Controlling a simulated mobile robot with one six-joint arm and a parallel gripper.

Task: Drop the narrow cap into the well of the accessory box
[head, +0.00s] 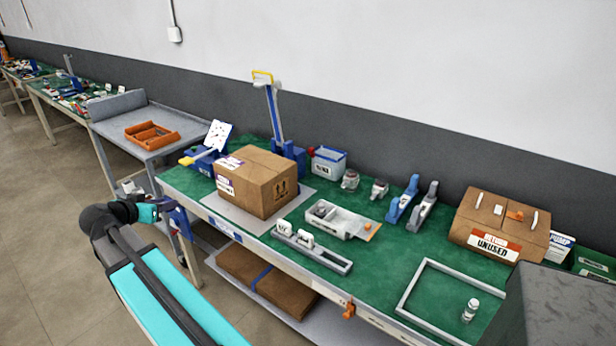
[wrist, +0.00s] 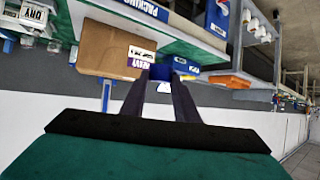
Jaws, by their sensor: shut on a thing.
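My gripper (head: 166,205) is at the left end of the bench, low and in front of its edge. In the wrist view my gripper (wrist: 161,84) has its dark fingers closed on a small blue piece, taken as the narrow cap (wrist: 161,72); its shape is mostly hidden. A light grey open box with a well, which looks like the accessory box (head: 352,231), stands mid-bench, well to the right of my gripper. A dark round item sits at its left end and an orange patch shows at its right end.
A closed cardboard box (head: 256,184) stands between my gripper and the grey box. A tall blue pump stand (head: 275,112) rises behind it. A grey rack (head: 318,252) with white pieces lies in front. A grey frame (head: 408,290) with a small bottle (head: 470,311) is at right.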

